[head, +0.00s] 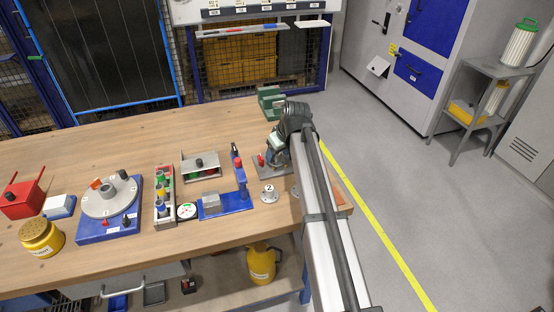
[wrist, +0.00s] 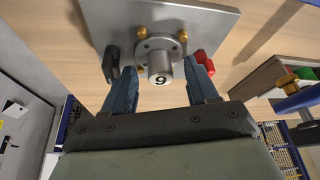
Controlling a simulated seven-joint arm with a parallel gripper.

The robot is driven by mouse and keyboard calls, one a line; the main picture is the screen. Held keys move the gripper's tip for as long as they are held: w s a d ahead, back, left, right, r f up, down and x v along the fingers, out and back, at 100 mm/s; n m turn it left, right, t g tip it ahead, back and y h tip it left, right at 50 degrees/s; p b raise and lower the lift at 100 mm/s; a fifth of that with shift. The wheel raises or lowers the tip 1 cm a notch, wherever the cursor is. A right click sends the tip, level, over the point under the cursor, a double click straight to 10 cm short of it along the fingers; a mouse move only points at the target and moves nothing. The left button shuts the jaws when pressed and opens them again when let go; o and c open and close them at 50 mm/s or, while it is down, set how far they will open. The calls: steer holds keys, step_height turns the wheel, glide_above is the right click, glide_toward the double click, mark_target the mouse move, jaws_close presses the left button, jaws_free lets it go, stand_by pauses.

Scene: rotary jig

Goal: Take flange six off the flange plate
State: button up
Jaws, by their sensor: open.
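Flange six (wrist: 160,62) is a grey metal flange with a round hub; its number appears upside down in the wrist view. It sits on the grey flange plate (wrist: 205,20), with brass pins around its rim. My gripper (wrist: 157,74) is open, its blue fingers on either side of the hub, with a visible gap to it. In the head view my gripper (head: 273,155) is over the flange plate (head: 263,171) at the right part of the table, and my arm hides much of it.
A black knob (wrist: 112,62) and a red knob (wrist: 206,58) stand close to the fingertips. Flange two (head: 268,193) stands on the wooden table (head: 120,145) in front of the plate. A blue stand (head: 235,201) is to the left. A green block (head: 270,99) lies behind.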

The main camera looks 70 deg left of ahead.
steer(key=shift+a+f, duration=0.15)
steer(key=shift+f, duration=0.2)
steer(key=shift+c, duration=0.4)
jaws_close()
